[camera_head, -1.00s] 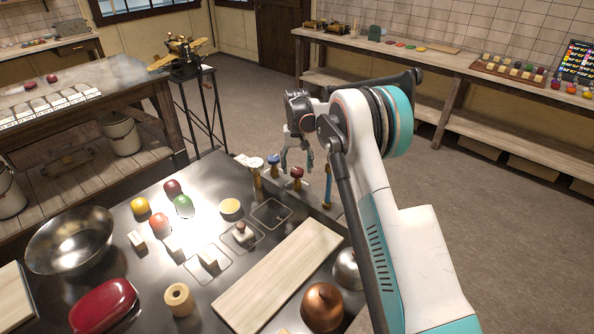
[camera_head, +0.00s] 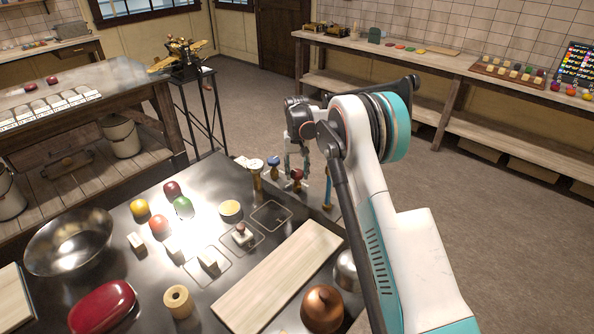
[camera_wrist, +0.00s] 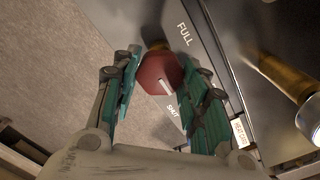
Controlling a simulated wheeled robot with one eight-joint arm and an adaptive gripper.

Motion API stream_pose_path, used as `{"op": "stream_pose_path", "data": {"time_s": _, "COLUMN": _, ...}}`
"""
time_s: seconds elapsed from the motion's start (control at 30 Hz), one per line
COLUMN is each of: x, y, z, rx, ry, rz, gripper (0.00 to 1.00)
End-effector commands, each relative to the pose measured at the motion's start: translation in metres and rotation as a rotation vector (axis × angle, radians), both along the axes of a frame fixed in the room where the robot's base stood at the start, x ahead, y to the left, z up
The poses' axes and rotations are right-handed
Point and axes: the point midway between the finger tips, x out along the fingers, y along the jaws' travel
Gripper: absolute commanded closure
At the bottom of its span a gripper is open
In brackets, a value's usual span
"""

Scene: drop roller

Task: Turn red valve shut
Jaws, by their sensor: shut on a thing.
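The red valve (camera_head: 297,174) is a knob at the far right corner of the dark metal table, beside a blue-topped valve (camera_head: 273,163) and a white-topped one (camera_head: 256,166). In the wrist view, the red valve (camera_wrist: 157,72) sits between the fingertips of my gripper (camera_wrist: 158,78), which is shut on it. A pale mark on the knob lies on the side near the printed word SHUT; the word FULL is printed further up. My gripper (camera_head: 297,167) comes down from above in the head view and partly hides the knob.
A blue upright rod (camera_head: 327,188) stands just right of the red valve. A pale board (camera_head: 280,275), a copper dome (camera_head: 322,308) and a steel bowl (camera_head: 70,241) are on the table. A brass-coloured valve body (camera_wrist: 285,77) is close at the wrist view's right.

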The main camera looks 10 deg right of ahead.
Motion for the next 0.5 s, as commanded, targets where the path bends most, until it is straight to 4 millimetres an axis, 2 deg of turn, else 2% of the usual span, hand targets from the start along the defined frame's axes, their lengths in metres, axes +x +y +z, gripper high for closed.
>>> {"op": "stream_pose_path", "data": {"time_s": 0.27, "x": -0.0001, "y": 0.0001, "z": -0.0007, "rx": 0.000, "ry": 0.000, "rz": -0.113, "gripper": 0.83}}
{"op": "stream_pose_path", "data": {"time_s": 0.5, "x": -0.0002, "y": 0.0001, "z": -0.0009, "rx": 0.000, "ry": 0.000, "rz": -0.314, "gripper": 0.83}}
